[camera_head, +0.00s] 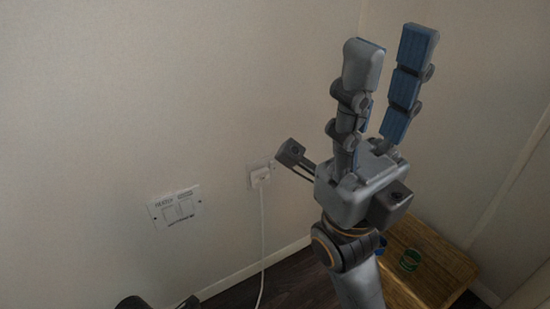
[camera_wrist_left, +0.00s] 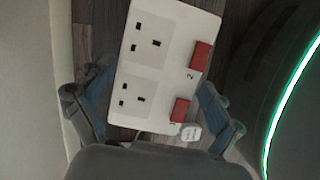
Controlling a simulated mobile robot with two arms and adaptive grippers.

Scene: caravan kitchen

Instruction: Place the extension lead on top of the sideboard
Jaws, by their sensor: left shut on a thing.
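The extension lead (camera_wrist_left: 150,65) is a white two-socket block with two red switches, seen in the left wrist view. My left gripper (camera_wrist_left: 152,108) is shut on it, with one blue-padded finger at each side of its near end. A white plug or cable end (camera_wrist_left: 190,132) shows at its near right corner. My right gripper (camera_head: 391,42) is raised in the head view, fingers pointing up and spread apart, with nothing between them. The extension block does not show in the head view. I cannot identify the sideboard for sure.
A white plug (camera_head: 260,176) sits in a wall socket, its white cable hanging to the dark floor (camera_head: 300,280). A labelled wall panel (camera_head: 175,207) is to its left.

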